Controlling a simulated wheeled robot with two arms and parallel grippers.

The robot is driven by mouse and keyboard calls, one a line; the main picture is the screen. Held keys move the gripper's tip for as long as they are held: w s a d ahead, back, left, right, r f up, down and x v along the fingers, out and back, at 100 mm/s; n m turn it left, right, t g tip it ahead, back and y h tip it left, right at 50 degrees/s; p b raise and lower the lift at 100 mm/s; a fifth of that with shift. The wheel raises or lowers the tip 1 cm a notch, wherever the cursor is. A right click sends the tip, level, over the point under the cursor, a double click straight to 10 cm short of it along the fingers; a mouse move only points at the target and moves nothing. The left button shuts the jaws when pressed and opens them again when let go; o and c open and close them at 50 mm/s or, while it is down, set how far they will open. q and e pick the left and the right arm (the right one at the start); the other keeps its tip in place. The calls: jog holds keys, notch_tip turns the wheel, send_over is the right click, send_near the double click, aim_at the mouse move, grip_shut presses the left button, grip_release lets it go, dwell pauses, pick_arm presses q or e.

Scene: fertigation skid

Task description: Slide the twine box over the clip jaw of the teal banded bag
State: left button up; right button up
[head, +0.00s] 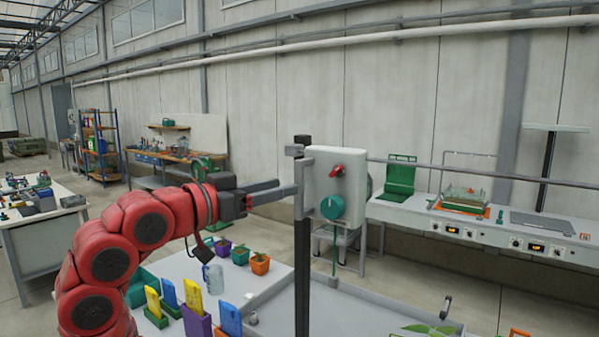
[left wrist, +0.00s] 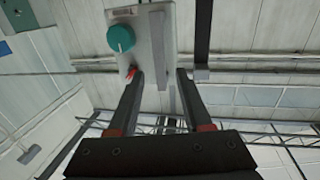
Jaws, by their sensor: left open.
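I cannot make out a twine box or a teal banded bag with a clip jaw in either view. My left gripper (head: 284,188) is open, its fingers pointing right at the left side of a pale control box (head: 323,165) on a dark post. The box has a teal knob (head: 332,207) and a red handle (head: 337,170). In the left wrist view my left gripper (left wrist: 159,76) has its fingers apart, with the control box (left wrist: 150,40) beyond them, partly between them. I cannot tell whether they touch it. My right gripper is out of view.
Below is a grey table with a jar (head: 213,278), small potted plants (head: 260,263), a purple holder (head: 196,322) with a yellow packet, and a shallow tray (head: 265,299). The dark post (head: 302,270) rises in front. A long bench (head: 480,233) stands at right.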

aim_at(297, 182)
pick_arm(q)
jog(key=p+x, duration=0.1)
jog(key=x, duration=0.3)
jog(key=shift+w+d+r, duration=0.15)
jog(key=shift+w+d, duration=0.05)
jog(key=shift+d, duration=0.15)
jog(key=shift+w+d+p, duration=0.35)
jog(key=shift+w+d, duration=0.05)
jog(key=shift+w, duration=0.1)
grip_shut()
dwell(0.7)
